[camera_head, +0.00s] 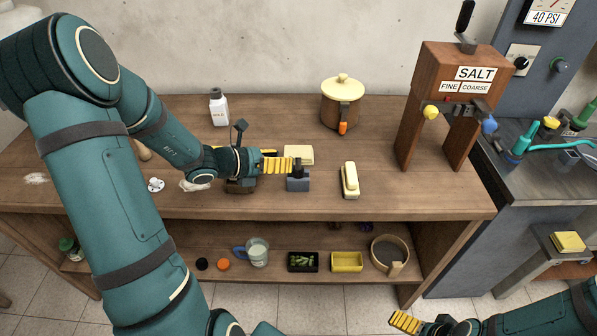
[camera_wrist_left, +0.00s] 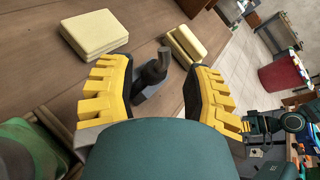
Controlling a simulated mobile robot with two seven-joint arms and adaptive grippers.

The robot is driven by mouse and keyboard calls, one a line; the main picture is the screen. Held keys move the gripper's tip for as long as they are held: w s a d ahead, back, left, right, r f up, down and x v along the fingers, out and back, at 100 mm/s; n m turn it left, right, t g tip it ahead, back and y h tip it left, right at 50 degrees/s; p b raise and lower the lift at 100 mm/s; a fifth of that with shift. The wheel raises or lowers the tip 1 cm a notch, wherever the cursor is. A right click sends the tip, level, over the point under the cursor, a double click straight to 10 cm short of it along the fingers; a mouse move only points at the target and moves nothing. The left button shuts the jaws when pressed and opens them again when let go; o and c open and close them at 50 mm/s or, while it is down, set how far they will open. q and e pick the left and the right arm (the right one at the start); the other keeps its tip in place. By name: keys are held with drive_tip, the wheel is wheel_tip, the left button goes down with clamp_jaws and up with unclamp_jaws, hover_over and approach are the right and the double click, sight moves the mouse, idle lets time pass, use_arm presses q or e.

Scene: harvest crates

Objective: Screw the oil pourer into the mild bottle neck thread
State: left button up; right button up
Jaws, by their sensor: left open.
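The white bottle (camera_head: 218,107) stands upright at the back left of the bench; its small label looks like MILD. A dark, bent spout-like piece, probably the oil pourer (camera_head: 297,168), stands in a small grey-blue block (camera_head: 298,184) near the bench middle. In the left wrist view the dark piece (camera_wrist_left: 156,68) shows between and just beyond the fingers. My left gripper (camera_head: 284,160) is open beside it, with no visible grip on it. It also shows in the left wrist view (camera_wrist_left: 157,95). My right gripper (camera_head: 403,322) is low at the bottom right, partly cut off.
A pale yellow block (camera_head: 299,154) and a long pale block (camera_head: 350,180) lie near the dark piece. A lidded pot (camera_head: 341,103) stands behind. The wooden salt stand (camera_head: 455,90) is at the right. The lower shelf holds a mug (camera_head: 257,252) and trays.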

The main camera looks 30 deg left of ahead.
sight(298, 160)
use_arm(q)
drive_tip(key=b+x, duration=0.1)
drive_tip(key=x, duration=0.3)
drive_tip(key=shift+w+d+f, duration=0.2)
drive_tip(key=shift+w+d, duration=0.05)
drive_tip(key=shift+d, duration=0.15)
drive_tip(key=shift+w+d, duration=0.15)
drive_tip(key=shift+w, duration=0.1)
drive_tip(key=shift+o, duration=0.2)
clamp_jaws()
